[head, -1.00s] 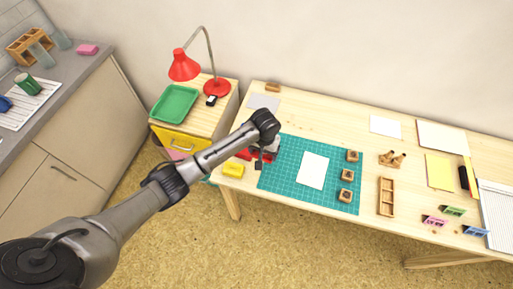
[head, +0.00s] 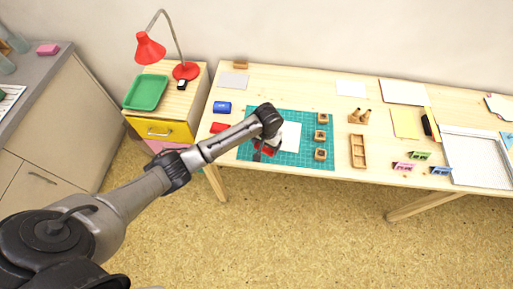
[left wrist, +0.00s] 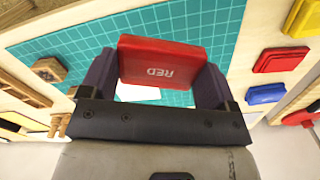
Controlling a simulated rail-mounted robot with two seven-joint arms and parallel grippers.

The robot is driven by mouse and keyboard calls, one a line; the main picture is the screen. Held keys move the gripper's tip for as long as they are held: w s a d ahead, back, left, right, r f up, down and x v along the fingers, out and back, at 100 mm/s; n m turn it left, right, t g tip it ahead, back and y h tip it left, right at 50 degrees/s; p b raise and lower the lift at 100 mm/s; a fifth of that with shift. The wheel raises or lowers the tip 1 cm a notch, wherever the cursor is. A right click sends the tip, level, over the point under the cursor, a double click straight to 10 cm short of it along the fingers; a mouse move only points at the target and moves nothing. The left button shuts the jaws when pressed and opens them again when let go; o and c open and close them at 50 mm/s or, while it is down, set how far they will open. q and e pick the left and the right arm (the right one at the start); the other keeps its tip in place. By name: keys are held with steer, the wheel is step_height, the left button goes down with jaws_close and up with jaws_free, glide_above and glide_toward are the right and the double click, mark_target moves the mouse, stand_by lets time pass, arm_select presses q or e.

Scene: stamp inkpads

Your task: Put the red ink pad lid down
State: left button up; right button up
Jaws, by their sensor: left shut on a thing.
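My left gripper (head: 262,151) is shut on the red ink pad lid (head: 268,150), above the teal cutting mat (head: 310,160). In the left wrist view the lid (left wrist: 162,62) is a flat red block marked "RED", gripped by its two sides between the dark fingers. It appears raised above the mat, though the exact gap is unclear. The red ink pad (head: 219,128) lies on the table left of the mat and also shows in the left wrist view (left wrist: 280,60). My right gripper is not in view.
A blue ink pad (head: 222,107) lies behind the red one. A yellow pad (left wrist: 304,18) shows in the left wrist view. White paper (head: 291,134) and several wooden stamps (head: 321,135) are on the mat. The mat's left part looks clear.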

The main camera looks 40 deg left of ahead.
arm_select(q)
steer(key=a+f, duration=0.1)
steer(key=a, duration=0.1)
steer(key=a+f, duration=0.1)
steer(key=a+f+b, duration=0.1)
steer(key=a, duration=0.1)
steer(key=shift+a+f, duration=0.45)
steer(key=shift+a, duration=0.35)
steer(key=shift+f+b, duration=0.6)
steer(key=shift+f, duration=1.4)
steer(key=shift+f, duration=0.15)
steer(key=o, duration=0.8)
steer(key=shift+c, duration=0.2)
